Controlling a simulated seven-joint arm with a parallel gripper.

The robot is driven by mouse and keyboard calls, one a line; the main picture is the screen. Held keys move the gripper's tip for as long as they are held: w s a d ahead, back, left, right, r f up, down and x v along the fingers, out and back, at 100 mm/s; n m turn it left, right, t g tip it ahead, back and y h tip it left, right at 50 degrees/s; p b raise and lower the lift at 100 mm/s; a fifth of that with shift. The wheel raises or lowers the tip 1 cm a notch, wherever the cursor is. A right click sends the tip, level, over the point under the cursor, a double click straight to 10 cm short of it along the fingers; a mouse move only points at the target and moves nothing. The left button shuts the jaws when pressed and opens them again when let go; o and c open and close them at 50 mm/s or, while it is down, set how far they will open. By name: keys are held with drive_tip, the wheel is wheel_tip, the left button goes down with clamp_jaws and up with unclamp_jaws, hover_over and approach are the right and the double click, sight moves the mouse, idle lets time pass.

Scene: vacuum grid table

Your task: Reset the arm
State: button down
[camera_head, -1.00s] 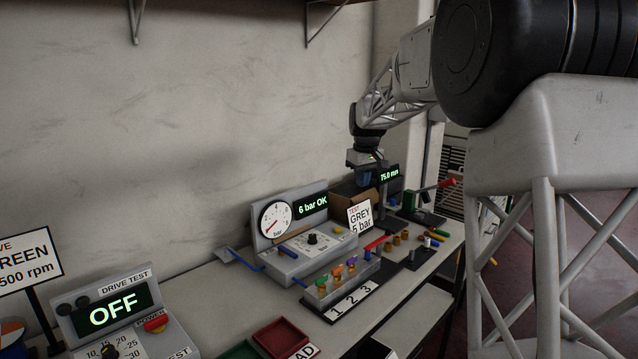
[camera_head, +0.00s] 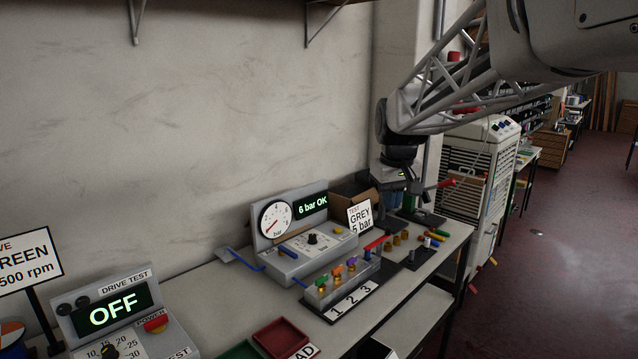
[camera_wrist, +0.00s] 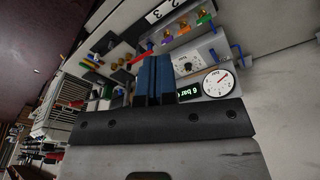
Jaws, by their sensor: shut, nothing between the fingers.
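My gripper (camera_wrist: 153,78) shows in the wrist view as two blue fingers pressed together, with nothing between them. In the head view my gripper (camera_head: 408,186) hangs at the end of my arm over the far end of the bench, partly hidden against the equipment behind it. It is above the bench top and appears to touch nothing, though the small view makes this hard to judge. My arm reaches in from the upper right of the head view.
The bench (camera_head: 205,290) holds a gauge box (camera_head: 300,250) reading "6 bar OK", a numbered valve block (camera_head: 345,280), a "GREY 5 bar" sign (camera_head: 360,214), a red tray (camera_head: 281,337) and a drive test box (camera_head: 110,310) reading OFF.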

drive_tip(key=s+f+m, duration=0.1)
drive_tip(key=s+f, duration=0.2)
drive_tip(key=s, duration=0.8)
drive_tip(key=s+d+f+m, duration=0.1)
drive_tip(key=s+f, duration=0.3)
drive_tip(key=s, duration=0.8)
drive_tip(key=s+d+f+m+t, duration=0.1)
drive_tip(key=s+f, duration=0.3)
drive_tip(key=s, duration=0.8)
drive_tip(key=shift+s+d+f+m, duration=0.15)
drive_tip(key=shift+s+d+m, duration=0.1)
drive_tip(key=shift+m, duration=0.15)
